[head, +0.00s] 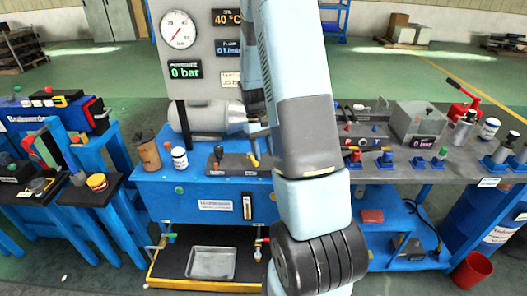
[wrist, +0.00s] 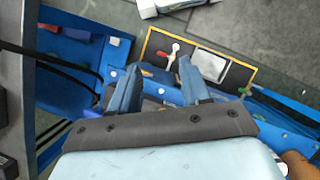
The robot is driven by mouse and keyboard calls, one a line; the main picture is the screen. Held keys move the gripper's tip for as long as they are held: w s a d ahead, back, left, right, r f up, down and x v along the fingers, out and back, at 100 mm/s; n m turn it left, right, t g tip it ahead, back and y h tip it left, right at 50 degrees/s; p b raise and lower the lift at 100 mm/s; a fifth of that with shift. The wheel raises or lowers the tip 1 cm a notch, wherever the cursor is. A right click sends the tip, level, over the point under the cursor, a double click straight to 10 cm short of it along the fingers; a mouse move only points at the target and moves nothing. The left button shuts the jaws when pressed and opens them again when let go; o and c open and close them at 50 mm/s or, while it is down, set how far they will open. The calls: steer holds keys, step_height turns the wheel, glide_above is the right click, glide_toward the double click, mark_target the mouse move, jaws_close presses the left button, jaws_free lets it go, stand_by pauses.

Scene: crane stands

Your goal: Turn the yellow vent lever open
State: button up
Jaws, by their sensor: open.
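A small yellow lever (head: 254,160) stands upright on a dark block (head: 232,164) on the blue bench, just left of my arm in the head view. It appears to be the vent lever; its lower part is close to my arm's outline. A black-knobbed lever (head: 218,153) stands on the same block. My gripper (wrist: 157,82) shows in the wrist view with its two blue fingers apart and nothing between them. It points down at the blue bench front. I cannot clearly make out the yellow lever in the wrist view.
A grey cylinder (head: 205,116) lies behind the block. A white jar (head: 179,158) and a brown cup (head: 148,152) stand left of it. Below is a yellow-edged shelf with a metal tray (head: 211,263). Several tools crowd the right bench; a red bucket (head: 472,270) stands on the floor.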

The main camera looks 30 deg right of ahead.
mark_target(253, 160)
steer(key=shift+c, duration=0.5)
steer(key=shift+f, duration=0.1)
steer(key=shift+c, duration=0.7)
steer(key=shift+d+f, duration=0.25)
steer(key=shift+f, duration=0.05)
steer(key=shift+c, duration=0.8)
steer(key=d+f+t+y, duration=0.1)
steer(key=f, duration=0.1)
steer(key=w+d+f+y, duration=0.1)
steer(key=d+f, duration=0.1)
steer(key=f, duration=0.1)
steer(key=w+d+f+n+t+y, duration=0.1)
steer(key=f, duration=0.2)
steer(key=shift+d+f+t, duration=0.2)
steer(key=shift+d+t, duration=0.1)
steer(key=shift+d, duration=0.1)
jaws_close()
steer(key=w+d+r+t+y, duration=0.2)
steer(key=w+d+r+t, duration=0.2)
steer(key=d+t, duration=0.4)
steer(key=shift+g, duration=0.5)
steer(key=x, duration=0.6)
steer(key=d+x, duration=0.1)
steer(key=x, duration=0.2)
steer(key=shift+w+f, duration=0.35)
steer(key=shift+f, duration=0.1)
steer(key=shift+w+a, duration=0.1)
steer(key=shift+a, duration=1.05)
steer(key=shift+w+a, duration=0.15)
steer(key=shift+a, duration=0.7)
